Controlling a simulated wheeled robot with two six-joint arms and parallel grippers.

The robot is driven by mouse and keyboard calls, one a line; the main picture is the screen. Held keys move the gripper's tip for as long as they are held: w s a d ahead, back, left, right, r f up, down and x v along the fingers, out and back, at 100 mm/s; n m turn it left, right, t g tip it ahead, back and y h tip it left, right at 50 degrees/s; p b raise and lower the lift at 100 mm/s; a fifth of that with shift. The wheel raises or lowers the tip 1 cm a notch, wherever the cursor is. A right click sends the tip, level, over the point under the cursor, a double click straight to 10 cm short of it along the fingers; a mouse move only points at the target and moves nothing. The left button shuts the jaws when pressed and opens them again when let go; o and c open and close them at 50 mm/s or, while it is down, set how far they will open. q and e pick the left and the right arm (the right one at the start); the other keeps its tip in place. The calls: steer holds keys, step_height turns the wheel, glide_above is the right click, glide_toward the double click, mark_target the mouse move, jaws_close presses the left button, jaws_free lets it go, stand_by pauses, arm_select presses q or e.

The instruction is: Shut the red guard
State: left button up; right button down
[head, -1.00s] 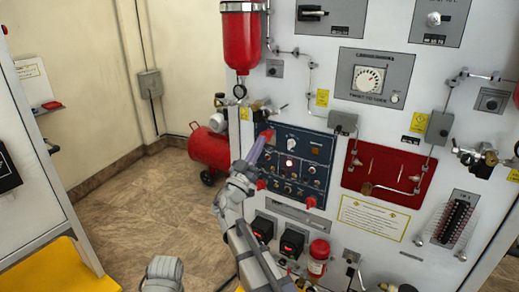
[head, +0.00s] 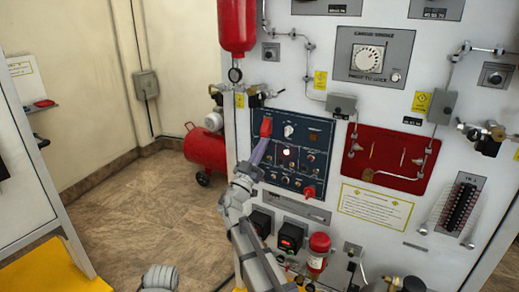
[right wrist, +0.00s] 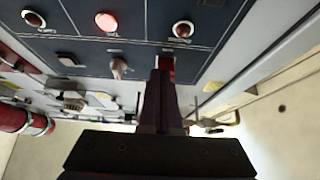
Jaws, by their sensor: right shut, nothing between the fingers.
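A red guard (head: 266,127) stands out from the upper left of the dark blue panel (head: 322,137) in the head view. My right gripper (head: 264,144) is shut and empty, its tips right below this guard. I cannot tell whether they touch it. In the right wrist view the closed fingers (right wrist: 165,72) reach the panel, with a bit of red (right wrist: 166,64) at their tips. A second red guard (head: 309,191) is at the panel's lower right. How far the guards are open is too small to tell.
Knobs and switches, with a lit lamp (head: 286,152), crowd the panel beside my fingers. A red cylinder (head: 237,27) and gauge hang above left. A red plate with pipes (head: 385,160) is to the right.

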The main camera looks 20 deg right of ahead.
steer(key=shift+w+d+f+b, duration=0.35)
steer(key=shift+d+f+b, duration=0.05)
steer(key=shift+b, duration=0.15)
steer(key=shift+w+d+f+t+h+b, duration=0.1)
steer(key=shift+w+d+t+h+b, duration=0.2)
steer(key=shift+b, duration=0.35)
steer(key=shift+w+b, duration=0.15)
steer(key=shift+b, duration=0.15)
steer(key=shift+w+d+r+h, duration=0.1)
steer(key=shift+w+r+h, duration=0.1)
steer(key=shift+w+h, duration=0.1)
steer(key=s+b+v, duration=0.1)
steer(key=b+v, duration=0.4)
steer(key=v, duration=0.4)
steer(key=shift+a+r, duration=0.2)
steer(key=shift+r, duration=0.1)
